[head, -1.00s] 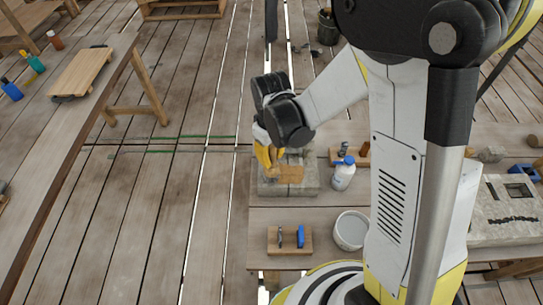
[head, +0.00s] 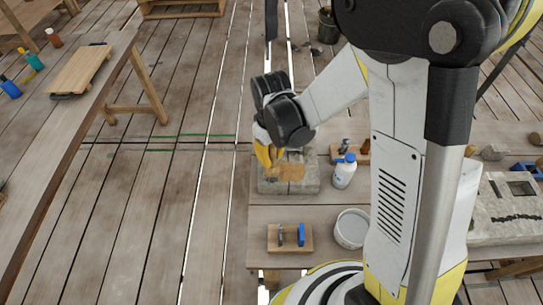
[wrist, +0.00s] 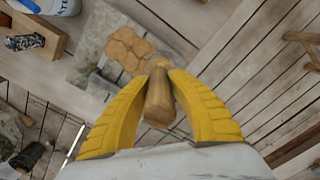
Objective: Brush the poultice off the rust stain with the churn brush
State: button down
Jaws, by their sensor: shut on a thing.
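My gripper (head: 268,157) is shut on the wooden handle of the churn brush (wrist: 158,100), low over the left part of a grey stone block (head: 308,186). In the wrist view, both yellow fingers (wrist: 160,78) pinch the handle; the brush's far end is mostly hidden behind the fingertips. An orange-brown patch (head: 291,171) with a scalloped edge lies on the block's top beside the brush. It also shows in the wrist view (wrist: 127,46). I cannot tell whether it is poultice or bare stain, nor whether the brush touches it.
A white bottle with a blue cap (head: 344,172) stands right of the block. A white bucket (head: 352,228) and a wooden holder with a blue piece (head: 301,236) are nearer on the bench. A carved stone slab (head: 503,208) lies at right. Floor left of the bench is open.

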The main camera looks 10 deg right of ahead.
jog(key=shift+d, duration=0.2)
dwell(0.4)
jog(key=shift+s+d+f, duration=0.1)
jog(key=shift+s+d, duration=0.1)
jog(key=shift+d, duration=0.4)
jog(key=shift+s+d+f, duration=0.1)
jog(key=shift+s+d, duration=0.05)
jog(key=shift+d, duration=0.45)
jog(key=shift+w+d+r+b, duration=0.15)
jog(key=shift+d+b, duration=0.3)
jog(key=shift+d, duration=1)
jog(key=shift+w+d+r+b, duration=0.15)
jog(key=shift+d+b, duration=0.3)
jog(key=shift+d, duration=0.95)
jog(key=shift+a+f, duration=0.1)
jog(key=shift+w+a+b, duration=0.15)
jog(key=shift+w+a, duration=0.15)
jog(key=shift+a, duration=1.05)
jog(key=shift+w+a+b, duration=0.15)
jog(key=shift+w+a, duration=0.1)
jog(key=shift+a, duration=1.05)
jog(key=shift+w+a+b, duration=0.15)
jog(key=shift+w+a, duration=0.15)
jog(key=shift+a, duration=1.05)
jog(key=shift+w+d+f, duration=0.1)
jog(key=shift+w+d, duration=0.05)
jog(key=shift+w, duration=0.5)
